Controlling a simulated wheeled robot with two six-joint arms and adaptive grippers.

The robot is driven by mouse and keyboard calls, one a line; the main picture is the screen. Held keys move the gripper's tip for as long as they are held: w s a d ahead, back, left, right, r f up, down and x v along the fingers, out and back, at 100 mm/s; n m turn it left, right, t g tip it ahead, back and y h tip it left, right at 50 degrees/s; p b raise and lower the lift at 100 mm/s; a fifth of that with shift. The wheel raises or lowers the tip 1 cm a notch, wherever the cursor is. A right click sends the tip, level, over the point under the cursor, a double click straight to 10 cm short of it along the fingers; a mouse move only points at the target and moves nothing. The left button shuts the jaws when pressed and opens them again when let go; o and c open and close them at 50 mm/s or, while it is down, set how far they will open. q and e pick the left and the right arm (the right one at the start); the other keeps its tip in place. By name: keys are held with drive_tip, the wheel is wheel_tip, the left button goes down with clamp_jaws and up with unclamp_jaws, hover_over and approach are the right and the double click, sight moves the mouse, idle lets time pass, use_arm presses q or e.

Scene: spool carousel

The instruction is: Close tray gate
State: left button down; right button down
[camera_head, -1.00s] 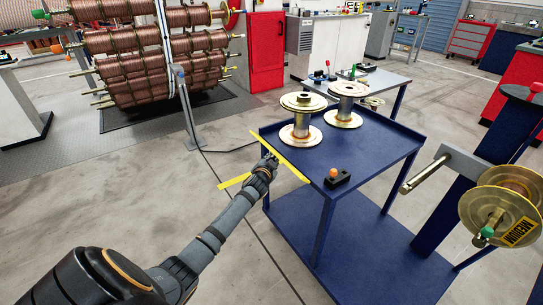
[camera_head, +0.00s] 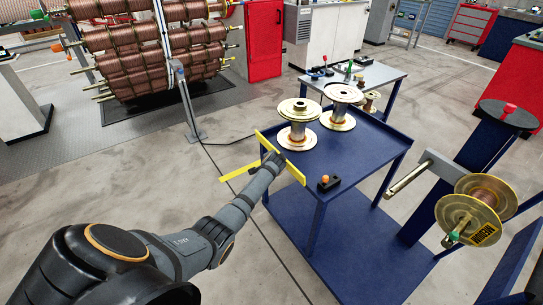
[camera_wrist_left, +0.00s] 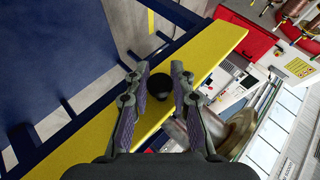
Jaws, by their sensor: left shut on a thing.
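The tray gate (camera_head: 291,169) is a yellow bar along the near left edge of the blue cart's tray top (camera_head: 353,155). A yellow arm (camera_head: 236,172) sticks out to the left beside my gripper. My left gripper (camera_head: 270,158) is at the middle of the gate. The left wrist view shows its fingers (camera_wrist_left: 160,92) on both sides of a dark round knob (camera_wrist_left: 158,84) in front of the yellow gate (camera_wrist_left: 205,52). It is shut on this knob. I cannot tell whether the gate touches the tray edge. My right gripper is in no view.
Two metal spools (camera_head: 298,131) (camera_head: 342,97) stand on the tray top, with a small black box with an orange button (camera_head: 326,182) near its front. A spool marked MEDIUM (camera_head: 478,214) sits on a stand at right. A copper coil rack (camera_head: 150,50) stands at the back left.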

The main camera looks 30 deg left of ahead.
use_arm(q)
drive_tip(key=shift+w+d+r+m+g+p, duration=0.15)
drive_tip(key=shift+w+r+m+g+p, duration=0.25)
drive_tip(key=shift+g, duration=0.3)
drive_tip(key=c, duration=1.2)
unclamp_jaws()
drive_tip(key=shift+o, duration=0.2)
drive_tip(key=v, duration=1.2)
drive_tip(key=shift+d, duration=0.2)
drive_tip(key=shift+w+f, duration=0.15)
